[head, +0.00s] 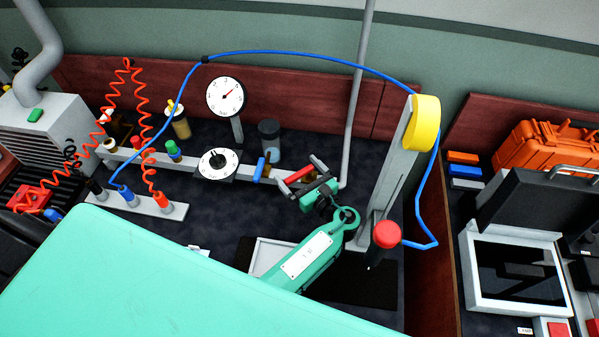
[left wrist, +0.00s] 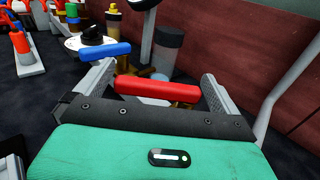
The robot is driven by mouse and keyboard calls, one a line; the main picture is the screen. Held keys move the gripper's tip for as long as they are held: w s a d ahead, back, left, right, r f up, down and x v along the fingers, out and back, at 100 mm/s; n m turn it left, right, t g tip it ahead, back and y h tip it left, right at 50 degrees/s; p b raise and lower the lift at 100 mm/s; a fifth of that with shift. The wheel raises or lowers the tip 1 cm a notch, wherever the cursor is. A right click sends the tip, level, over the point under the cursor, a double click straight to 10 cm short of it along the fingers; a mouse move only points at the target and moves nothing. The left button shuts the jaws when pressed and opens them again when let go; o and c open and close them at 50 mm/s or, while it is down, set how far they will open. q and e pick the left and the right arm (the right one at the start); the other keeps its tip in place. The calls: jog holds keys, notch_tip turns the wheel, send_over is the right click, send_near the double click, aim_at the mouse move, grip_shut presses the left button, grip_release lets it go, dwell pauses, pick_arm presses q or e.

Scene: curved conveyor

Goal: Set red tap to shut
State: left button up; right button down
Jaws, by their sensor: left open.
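The red tap's handle (left wrist: 157,88) is a red bar lying crosswise between the fingers of my left gripper (left wrist: 157,74). In the left wrist view its ends lie near the two fingers, and I cannot tell whether they touch. In the head view the red handle (head: 299,174) shows at the right end of the grey pipe, between the fingertips of my left gripper (head: 297,171). The gripper is open. Brass fitting shows beneath the handle, but most of the valve body is hidden. My right gripper is not in view.
A blue tap handle (left wrist: 105,52) is close beside the left finger. A white dial with a black knob (head: 218,163) and a round gauge (head: 225,97) stand to the left. A grey post with a yellow wheel (head: 426,122) and a blue hose stands to the right.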

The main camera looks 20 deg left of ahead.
aim_at(300, 173)
pick_arm(q)
jog(key=shift+r, duration=0.15)
notch_tip(300, 173, up, 20)
jog(key=p, duration=1.7)
jog(key=shift+p, duration=0.4)
